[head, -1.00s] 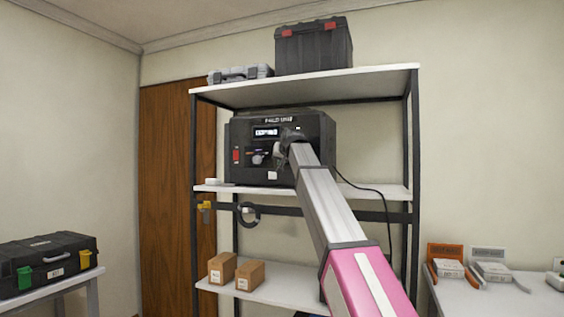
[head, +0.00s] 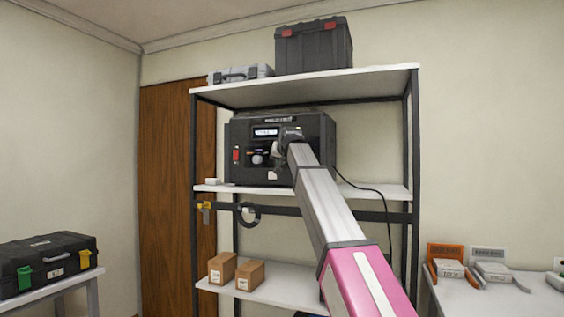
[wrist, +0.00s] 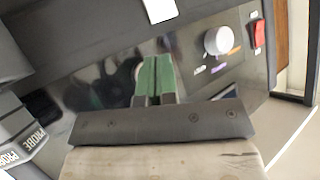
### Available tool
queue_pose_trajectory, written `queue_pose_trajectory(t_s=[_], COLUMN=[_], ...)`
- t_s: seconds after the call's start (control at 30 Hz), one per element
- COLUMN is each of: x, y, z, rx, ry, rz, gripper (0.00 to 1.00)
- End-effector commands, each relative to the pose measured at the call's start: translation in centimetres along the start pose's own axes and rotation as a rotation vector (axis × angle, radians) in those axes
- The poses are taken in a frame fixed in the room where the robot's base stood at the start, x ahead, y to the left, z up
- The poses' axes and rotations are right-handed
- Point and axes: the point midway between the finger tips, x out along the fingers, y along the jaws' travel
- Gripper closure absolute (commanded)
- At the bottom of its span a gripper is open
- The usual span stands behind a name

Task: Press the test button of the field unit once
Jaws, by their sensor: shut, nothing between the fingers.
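The field unit (head: 315,130) is a dark box on the middle shelf, with a lit display (head: 266,132), a knob (head: 257,159) and a red switch (head: 236,154) on its front. In the wrist view its glossy panel (wrist: 100,65) shows the white knob (wrist: 217,40) and red switch (wrist: 258,35) right of my fingers. My gripper (wrist: 156,76) has its green fingertips together and empty, in front of the panel. A pale round edge (wrist: 138,68) shows just behind the fingertips; I cannot tell whether it is the test button or whether they touch it.
The unit stands on a metal rack, with a shelf (head: 390,73) above bearing a black toolbox (head: 315,45) and a grey case (head: 240,73). A cable (head: 368,190) hangs at its right. In the wrist view, probe-labelled parts (wrist: 25,140) lie close at left.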

Motion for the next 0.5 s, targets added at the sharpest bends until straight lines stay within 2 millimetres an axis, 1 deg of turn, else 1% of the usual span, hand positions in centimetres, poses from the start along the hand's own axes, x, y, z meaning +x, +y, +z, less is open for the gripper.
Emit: queue_pose_trajectory(t_s=[0.5], x=[-2.8], y=[-2.0], z=[2.1], rx=[-0.001], ry=[0.000], rz=[-0.001], gripper=[1.00])
